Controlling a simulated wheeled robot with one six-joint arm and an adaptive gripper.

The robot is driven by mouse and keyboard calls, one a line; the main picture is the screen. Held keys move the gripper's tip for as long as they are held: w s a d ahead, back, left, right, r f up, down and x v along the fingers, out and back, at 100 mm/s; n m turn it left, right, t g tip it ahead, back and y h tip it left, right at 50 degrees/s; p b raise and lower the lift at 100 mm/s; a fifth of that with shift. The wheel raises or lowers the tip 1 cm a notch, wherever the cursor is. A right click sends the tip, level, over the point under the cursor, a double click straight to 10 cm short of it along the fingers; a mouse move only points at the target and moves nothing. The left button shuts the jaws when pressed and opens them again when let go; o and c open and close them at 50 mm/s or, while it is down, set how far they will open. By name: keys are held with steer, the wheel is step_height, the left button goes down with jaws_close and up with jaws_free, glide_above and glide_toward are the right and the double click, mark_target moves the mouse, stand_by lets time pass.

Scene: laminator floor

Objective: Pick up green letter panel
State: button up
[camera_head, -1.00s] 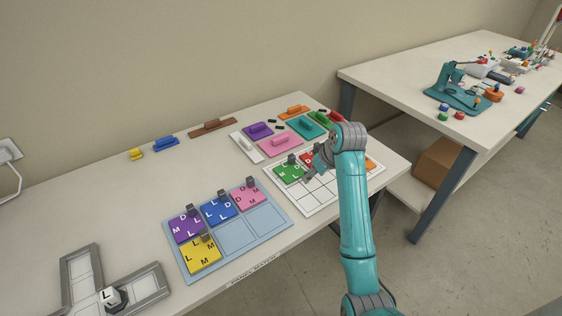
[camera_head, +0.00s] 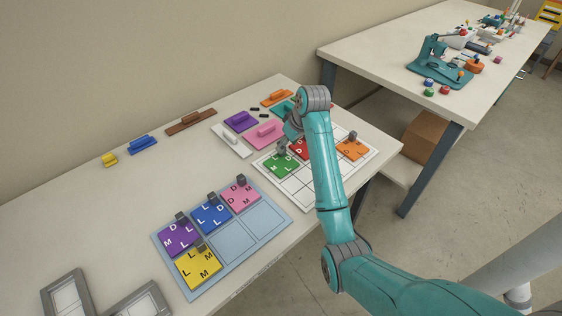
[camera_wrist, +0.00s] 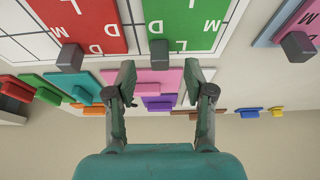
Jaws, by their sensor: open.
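The green letter panel (camera_head: 281,166) lies on a white gridded board (camera_head: 292,187), with white letters and a dark block handle at its far edge. In the wrist view, the green panel (camera_wrist: 188,22) is at the top centre and its dark handle (camera_wrist: 159,54) shows just above the gap between my fingertips. My gripper (camera_wrist: 160,77) is open and empty in the wrist view. In the head view, my gripper (camera_head: 290,133) is near the green panel's far side, partly hidden by my arm.
A red letter panel (camera_wrist: 90,25) lies close beside the green one. An orange panel (camera_head: 352,149) is also on the board. A blue tray (camera_head: 230,243) holds several lettered panels at the left. Coloured handled pieces, including a pink one (camera_head: 265,134), lie behind the board.

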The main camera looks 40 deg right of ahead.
mark_target(281, 161)
steer(key=shift+w+x, duration=0.15)
steer(key=shift+x, duration=1.15)
steer(key=shift+w+x, duration=0.15)
steer(key=shift+x, duration=1.15)
steer(key=shift+r, duration=0.15)
jaws_close()
